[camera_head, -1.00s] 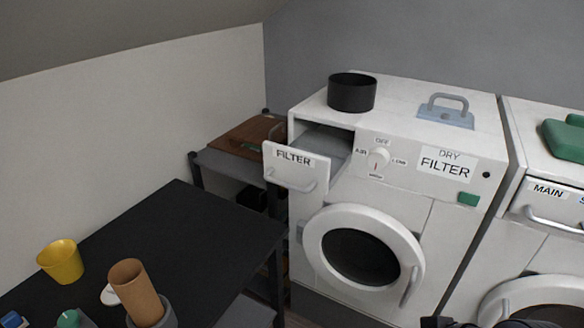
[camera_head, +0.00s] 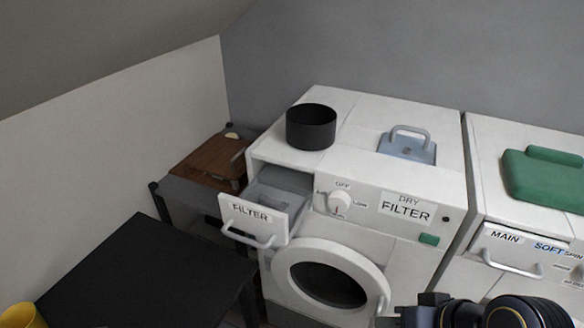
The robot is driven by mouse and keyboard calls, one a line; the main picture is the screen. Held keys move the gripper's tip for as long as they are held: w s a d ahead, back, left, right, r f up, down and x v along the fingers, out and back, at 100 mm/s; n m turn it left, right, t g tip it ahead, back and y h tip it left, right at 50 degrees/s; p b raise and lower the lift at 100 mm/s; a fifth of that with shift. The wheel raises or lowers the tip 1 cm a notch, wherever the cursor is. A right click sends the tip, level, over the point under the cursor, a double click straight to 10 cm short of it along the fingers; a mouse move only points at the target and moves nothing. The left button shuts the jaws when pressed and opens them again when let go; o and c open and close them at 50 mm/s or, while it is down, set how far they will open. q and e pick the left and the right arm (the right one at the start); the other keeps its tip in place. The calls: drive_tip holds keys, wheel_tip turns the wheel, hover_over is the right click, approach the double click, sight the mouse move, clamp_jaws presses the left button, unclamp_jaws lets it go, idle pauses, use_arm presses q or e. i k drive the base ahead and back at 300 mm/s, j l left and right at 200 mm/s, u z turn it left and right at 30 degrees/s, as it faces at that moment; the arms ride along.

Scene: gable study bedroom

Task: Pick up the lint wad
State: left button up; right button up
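The filter drawer (camera_head: 250,213) of the dryer (camera_head: 365,165) is pulled open at the dryer's upper left. Its grey inside (camera_head: 283,182) shows in part behind the labelled front. I cannot make out a lint wad for certain; the drawer's floor is partly hidden by its front. My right gripper (camera_head: 392,318) is at the bottom edge, in front of the dryer's door and low to the right of the drawer, apart from it. It is cut off by the frame, so its opening does not show. My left gripper is not in view.
A black pot (camera_head: 311,127) and a blue-grey handled plate (camera_head: 407,146) sit on the dryer. A washer (camera_head: 490,180) with a green item (camera_head: 545,178) stands right. A black table (camera_head: 150,275) with a yellow cup (camera_head: 20,316) is lower left. A wooden board (camera_head: 208,160) lies on a shelf.

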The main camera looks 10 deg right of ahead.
sight(265, 201)
drive_tip(key=i+l+u, duration=0.1)
drive_tip(key=u, duration=0.3)
drive_tip(key=i+l+u, duration=0.25)
drive_tip(key=u, duration=0.15)
drive_tip(key=i+l+u, duration=0.15)
drive_tip(key=u, duration=0.25)
